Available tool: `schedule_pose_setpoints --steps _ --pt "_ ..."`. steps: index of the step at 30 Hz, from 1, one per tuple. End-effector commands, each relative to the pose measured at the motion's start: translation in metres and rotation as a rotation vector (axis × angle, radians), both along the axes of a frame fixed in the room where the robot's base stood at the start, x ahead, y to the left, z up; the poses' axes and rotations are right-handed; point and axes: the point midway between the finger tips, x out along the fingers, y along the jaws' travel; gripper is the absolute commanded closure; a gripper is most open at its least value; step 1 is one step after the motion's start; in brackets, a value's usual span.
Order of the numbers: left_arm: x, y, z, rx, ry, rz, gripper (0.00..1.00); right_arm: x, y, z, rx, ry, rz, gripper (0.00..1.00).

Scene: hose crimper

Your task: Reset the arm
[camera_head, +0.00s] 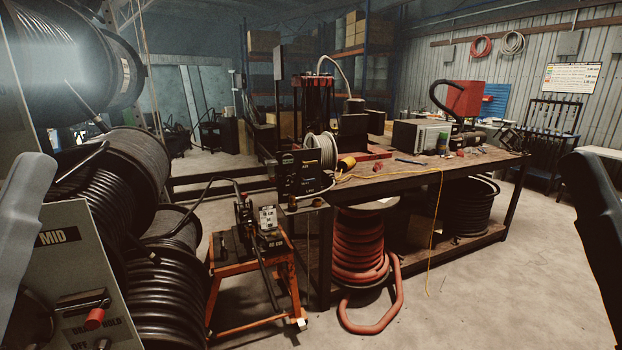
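Part of my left arm shows as a pale grey shape at the left edge of the head view, in front of the hose reels. Part of my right arm shows as a dark shape at the right edge, over the open floor. No fingertips of either gripper are visible, so I cannot see whether they hold anything. Neither arm shape visibly touches the workbench (405,187).
Large black hose reels (128,170) and a grey control panel (75,265) crowd the left. An orange stand (250,267) stands before the bench. A red hose coil (358,250) sits under it and spills onto the floor. The right foreground floor is clear.

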Motion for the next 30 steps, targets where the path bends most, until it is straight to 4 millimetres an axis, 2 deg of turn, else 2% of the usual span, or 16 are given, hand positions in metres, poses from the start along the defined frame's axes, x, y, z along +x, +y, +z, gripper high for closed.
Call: schedule_pose_setpoints --steps 1,2,3,8,21,25,27,30 --pt "0.003 -0.004 -0.001 -0.086 0.011 -0.12 0.51 0.0 0.0 0.0 0.0 0.0 0.0 0.5" --pt "0.003 -0.003 0.009 -0.13 0.014 -0.163 0.51 0.0 0.0 0.009 0.0 0.002 0.0 0.5" --pt "0.003 -0.003 0.043 -0.12 0.013 -0.151 0.51 0.001 0.0 0.043 0.0 0.004 0.0 0.5" --pt "0.004 -0.003 0.11 -0.118 0.016 -0.146 0.51 0.0 0.0 0.112 0.0 -0.002 0.0 0.5" --pt "0.005 -0.002 0.323 -0.117 0.018 -0.143 0.51 0.0 0.0 0.326 0.0 0.0 0.0 0.5" --pt "0.005 -0.002 0.365 -0.117 0.019 -0.142 0.51 0.0 0.0 0.367 0.0 0.0 0.0 0.5" --pt "0.005 -0.002 0.376 -0.117 0.019 -0.142 0.51 0.0 0.0 0.379 0.0 0.0 0.0 0.5" --pt "0.005 -0.002 0.381 -0.117 0.019 -0.142 0.51 0.0 0.0 0.384 0.0 0.0 0.0 0.5"
